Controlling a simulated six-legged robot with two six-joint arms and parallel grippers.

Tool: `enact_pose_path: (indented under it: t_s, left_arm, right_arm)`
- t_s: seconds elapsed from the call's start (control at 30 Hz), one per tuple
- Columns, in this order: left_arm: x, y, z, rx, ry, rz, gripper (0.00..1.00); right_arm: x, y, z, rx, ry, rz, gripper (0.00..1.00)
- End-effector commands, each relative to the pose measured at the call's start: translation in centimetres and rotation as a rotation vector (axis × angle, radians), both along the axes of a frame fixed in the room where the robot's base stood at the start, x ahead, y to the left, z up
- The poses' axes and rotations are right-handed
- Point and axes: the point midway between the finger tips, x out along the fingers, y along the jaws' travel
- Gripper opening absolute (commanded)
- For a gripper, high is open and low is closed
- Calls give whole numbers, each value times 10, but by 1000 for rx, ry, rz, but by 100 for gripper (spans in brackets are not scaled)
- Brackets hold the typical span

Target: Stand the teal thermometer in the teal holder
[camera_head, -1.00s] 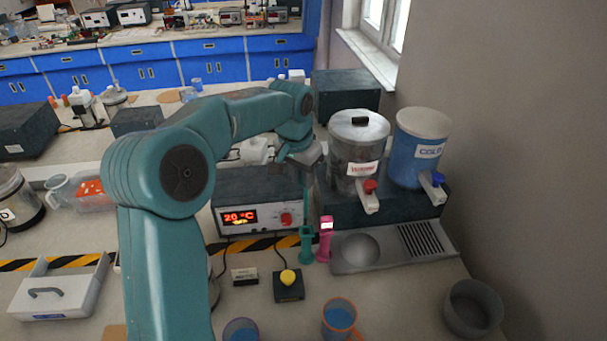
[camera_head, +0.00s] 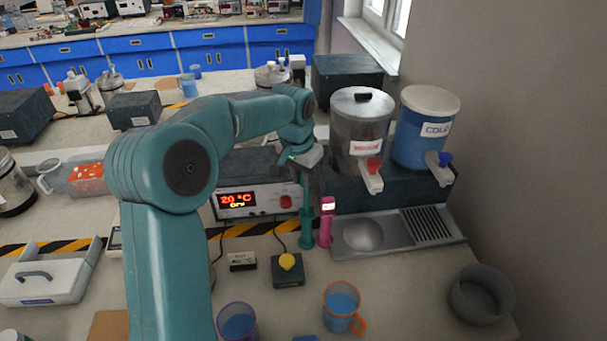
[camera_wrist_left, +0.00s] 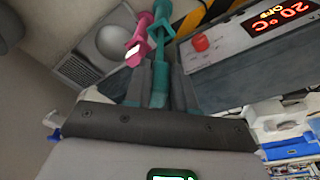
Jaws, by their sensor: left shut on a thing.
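My left gripper (camera_head: 309,180) is above the teal holder (camera_head: 306,238), at the front of the heater box. It is shut on the teal thermometer, whose shaft (camera_wrist_left: 160,82) shows between the fingers in the left wrist view. The thermometer points down toward the holder, roughly upright and in line with it. The teal holder shows beyond the fingertips (camera_wrist_left: 160,85) in the wrist view (camera_wrist_left: 161,22). I cannot tell how far the thermometer's lower end is inside the holder. My right gripper is in neither view.
A pink holder-like stand (camera_head: 326,222) is close beside the teal holder on its right. A box with a red display (camera_head: 240,202) is behind to the left. A metal drip tray (camera_head: 395,235) lies to the right. Cups (camera_head: 341,305) stand in front.

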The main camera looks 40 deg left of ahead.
Motion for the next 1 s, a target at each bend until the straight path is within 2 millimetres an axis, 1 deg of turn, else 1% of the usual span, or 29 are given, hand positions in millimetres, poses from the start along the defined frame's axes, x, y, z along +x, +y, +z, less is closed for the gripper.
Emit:
enact_pose_path:
  t_s: [0.03, 0.53, 0.7, 0.97, 1.0]
  left_arm:
    - [0, 0, -7, 0, 1, 0, 0]
    - [0, 0, -45, 0, 0, 0, 0]
    - [0, 0, -50, 0, 0, 0, 0]
    - [0, 0, -49, 0, 0, 0, 0]
    - [0, 0, -49, 0, 0, 0, 34]
  right_arm:
    - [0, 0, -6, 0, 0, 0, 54]
    - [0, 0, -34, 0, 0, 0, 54]
    - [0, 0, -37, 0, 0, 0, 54]
    - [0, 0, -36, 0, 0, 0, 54]
    - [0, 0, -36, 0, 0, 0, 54]
